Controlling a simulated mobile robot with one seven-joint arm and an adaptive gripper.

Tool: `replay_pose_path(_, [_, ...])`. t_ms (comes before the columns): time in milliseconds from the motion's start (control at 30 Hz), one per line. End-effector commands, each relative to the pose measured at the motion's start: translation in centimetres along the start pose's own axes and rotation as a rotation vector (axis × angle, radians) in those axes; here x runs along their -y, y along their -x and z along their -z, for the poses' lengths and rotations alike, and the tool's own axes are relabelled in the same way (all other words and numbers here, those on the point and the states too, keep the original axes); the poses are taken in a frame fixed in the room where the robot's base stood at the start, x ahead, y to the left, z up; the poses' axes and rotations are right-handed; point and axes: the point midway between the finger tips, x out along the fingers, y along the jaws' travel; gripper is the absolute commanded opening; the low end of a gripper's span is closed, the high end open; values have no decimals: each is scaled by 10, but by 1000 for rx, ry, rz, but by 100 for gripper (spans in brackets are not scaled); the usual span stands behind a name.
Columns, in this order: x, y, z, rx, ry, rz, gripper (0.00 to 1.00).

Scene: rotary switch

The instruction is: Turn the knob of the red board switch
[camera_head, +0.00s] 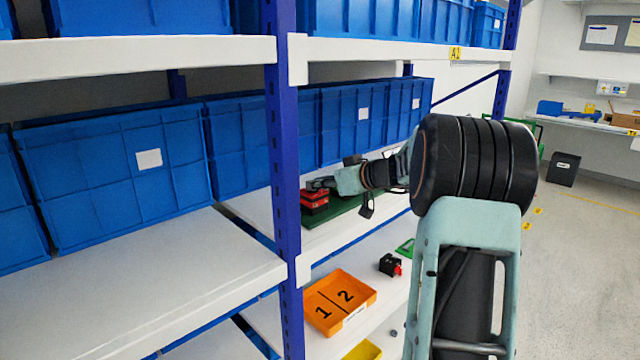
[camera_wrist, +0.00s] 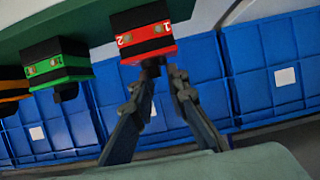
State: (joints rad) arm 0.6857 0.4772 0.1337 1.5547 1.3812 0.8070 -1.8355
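The red board switch (camera_wrist: 146,44) has a black top, a red face marked 1 and 2, and a dark knob (camera_wrist: 150,67) standing out from the face. It is mounted on a green board (camera_wrist: 90,22). In the head view the red switch (camera_head: 313,198) is small, on the green board (camera_head: 345,213) on the shelf. My gripper (camera_wrist: 162,73) is in front of the switch with a gap between its fingers. The left fingertip overlaps the knob in the wrist view; I cannot tell whether they touch. In the head view my gripper (camera_head: 322,184) partly covers the switch.
A green switch (camera_wrist: 57,66) and an orange switch (camera_wrist: 12,92) sit beside the red one on the board. Blue bins (camera_head: 350,120) line the shelf behind. A blue post (camera_head: 283,180) stands left. An orange tray (camera_head: 340,300) and a black-and-red switch (camera_head: 390,264) lie lower down.

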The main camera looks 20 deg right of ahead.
Motion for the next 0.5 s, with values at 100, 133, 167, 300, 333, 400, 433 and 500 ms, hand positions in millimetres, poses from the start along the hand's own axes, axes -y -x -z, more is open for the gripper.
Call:
replay_pose_path(100, [3,-2,-1,1,0,7,27])
replay_pose_path(133, [3,-2,-1,1,0,6,30])
replay_pose_path(167, [2,-2,0,1,0,4,31])
replay_pose_path(300, [0,-1,0,1,-1,0,31])
replay_pose_path(333, [0,-1,0,1,-1,0,31])
replay_pose_path(400, [-1,0,0,1,-1,-2,31])
replay_pose_path(433, [-1,1,0,0,-1,-3,31])
replay_pose_path(500, [-2,6,0,0,-1,-4,31])
